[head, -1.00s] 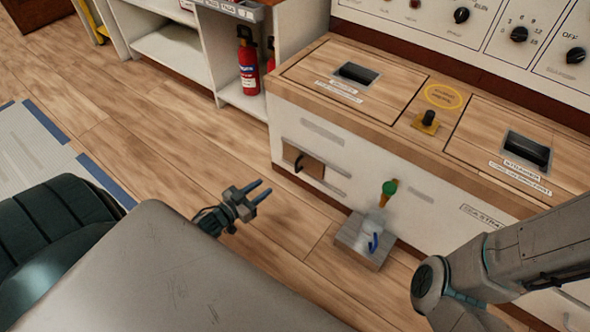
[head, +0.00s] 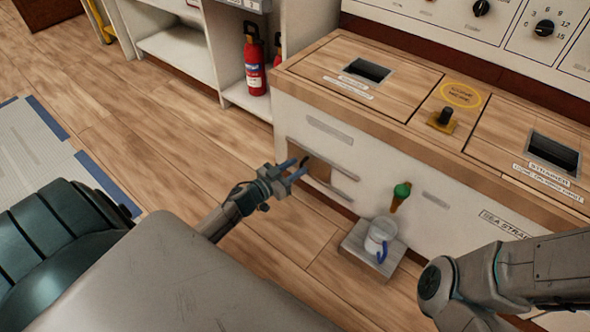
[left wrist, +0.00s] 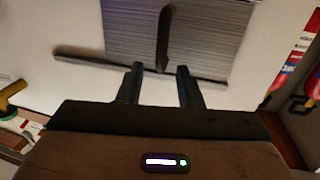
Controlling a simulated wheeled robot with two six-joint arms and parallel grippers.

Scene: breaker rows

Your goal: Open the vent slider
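The vent slider is a brown panel (head: 321,172) between two rails low on the white cabinet front, with a dark upright handle (head: 305,161). In the left wrist view the panel looks grey and finely slatted (left wrist: 200,30), and the handle (left wrist: 163,42) stands out from it. My left gripper (head: 297,169) is open in front of the panel and partly covers it. In the left wrist view the handle lines up between the two fingertips (left wrist: 159,72). I cannot tell whether they touch it. My right arm shows at the lower right, but its gripper is out of view.
A green-topped tap (head: 401,192) above a clear cup (head: 380,232) on a small grey shelf (head: 358,245) is right of the panel. A red fire extinguisher (head: 254,65) stands in the white shelving at the back. The wooden floor (head: 190,150) left of the cabinet is clear.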

